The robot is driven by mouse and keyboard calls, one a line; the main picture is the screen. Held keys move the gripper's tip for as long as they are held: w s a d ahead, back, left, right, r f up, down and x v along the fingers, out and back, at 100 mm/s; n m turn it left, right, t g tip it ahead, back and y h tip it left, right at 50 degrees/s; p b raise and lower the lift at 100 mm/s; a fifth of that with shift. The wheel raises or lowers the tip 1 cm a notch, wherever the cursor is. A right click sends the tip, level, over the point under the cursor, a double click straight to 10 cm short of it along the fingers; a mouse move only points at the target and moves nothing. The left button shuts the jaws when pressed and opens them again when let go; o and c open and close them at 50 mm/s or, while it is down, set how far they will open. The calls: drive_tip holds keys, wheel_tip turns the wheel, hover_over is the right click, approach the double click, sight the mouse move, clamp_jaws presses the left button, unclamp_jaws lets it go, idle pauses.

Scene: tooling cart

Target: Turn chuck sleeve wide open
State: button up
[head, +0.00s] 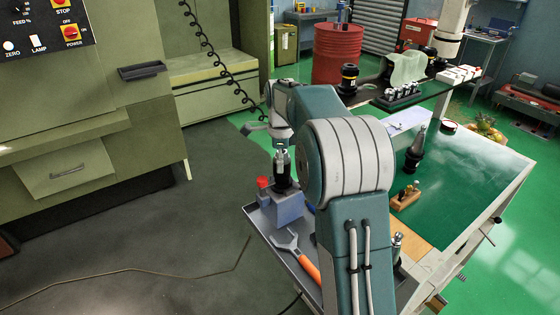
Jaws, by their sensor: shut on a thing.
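The chuck stands upright in a blue-grey block (287,211) on the cart's side tray. Its dark holder (283,183) shows below, with the silver chuck sleeve (282,163) above it. My gripper (281,150) comes down over the top of the chuck and is shut on the sleeve. The fingers are small in this view and partly merge with the silver metal. The opening of the chuck's own jaws cannot be made out. My arm hides the area just right of the block.
A red-capped item (263,184) stands close left of the chuck. An orange-handled wrench (301,257) lies on the grey tray (262,229) in front. The green-topped cart (465,185) carries a dark tool holder (415,148) and a wooden block (406,197). Floor left of the tray is mostly clear.

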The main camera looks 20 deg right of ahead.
drive_tip(key=n, duration=0.4)
drive_tip(key=shift+d+f+n, duration=0.1)
drive_tip(key=shift+f+n, duration=0.05)
drive_tip(key=shift+n, duration=0.15)
drive_tip(key=n, duration=1)
drive_tip(key=shift+n, duration=0.4)
drive_tip(key=n, duration=0.4)
drive_tip(key=shift+n, duration=0.3)
drive_tip(key=n, duration=2)
